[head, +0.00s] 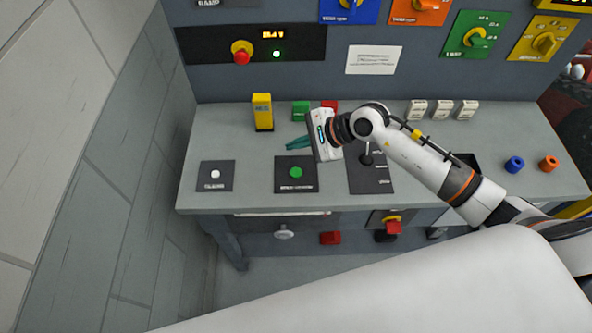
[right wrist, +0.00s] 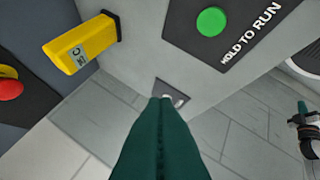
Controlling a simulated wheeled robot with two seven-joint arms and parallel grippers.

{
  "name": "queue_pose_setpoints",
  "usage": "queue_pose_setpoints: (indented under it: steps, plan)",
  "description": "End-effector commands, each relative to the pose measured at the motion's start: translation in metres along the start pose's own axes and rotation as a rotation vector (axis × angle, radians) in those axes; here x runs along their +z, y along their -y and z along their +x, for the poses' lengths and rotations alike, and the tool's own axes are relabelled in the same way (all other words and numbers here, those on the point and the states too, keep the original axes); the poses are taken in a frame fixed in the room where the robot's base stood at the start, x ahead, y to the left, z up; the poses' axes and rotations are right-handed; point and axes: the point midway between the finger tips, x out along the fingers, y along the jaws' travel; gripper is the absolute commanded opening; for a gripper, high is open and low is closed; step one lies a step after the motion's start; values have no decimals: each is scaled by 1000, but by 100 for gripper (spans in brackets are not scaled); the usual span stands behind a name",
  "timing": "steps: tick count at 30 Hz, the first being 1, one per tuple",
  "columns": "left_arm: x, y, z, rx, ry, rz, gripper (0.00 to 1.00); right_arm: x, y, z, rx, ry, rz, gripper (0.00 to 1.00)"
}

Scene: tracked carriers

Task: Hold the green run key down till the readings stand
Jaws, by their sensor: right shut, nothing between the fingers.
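The green run key (head: 296,172) is a round button on a dark plate on the grey bench. It also shows in the right wrist view (right wrist: 211,22), beside the words HOLD TO RUN. My right gripper (head: 289,146) is shut and empty, its teal fingers pointing left above the bench. In the right wrist view its fingertips (right wrist: 166,100) are apart from the key. A panel display (head: 272,34) shows orange digits too small to read surely. A yellow meter (head: 262,112) stands behind the key; its small screen shows °C. Teal fingers, probably my left gripper (right wrist: 302,108), show at the right edge.
A plate with a white button (head: 215,174) lies left of the key. A lever (head: 367,158) stands to its right, near my arm. Green (head: 300,109) and red blocks stand behind. A red stop button (head: 242,56) is on the back panel. A wall borders the left.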

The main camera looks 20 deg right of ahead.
Motion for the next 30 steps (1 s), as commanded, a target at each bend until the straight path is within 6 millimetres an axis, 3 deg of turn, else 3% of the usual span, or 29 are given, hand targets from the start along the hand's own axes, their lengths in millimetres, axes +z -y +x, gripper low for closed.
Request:
queue_pose_setpoints:
  steps: [4, 17, 30]
  plan:
    - [0, 0, 0, 0, 0, 0, 0, 13, 2, -3, -32, 59, -52, 0]
    - [0, 0, 1, 0, 0, 0, 0, 15, 3, -1, -34, 59, -52, 0]
    - [-2, 1, 26, 0, 0, 0, 0, 41, 27, 30, -33, 57, -48, 0]
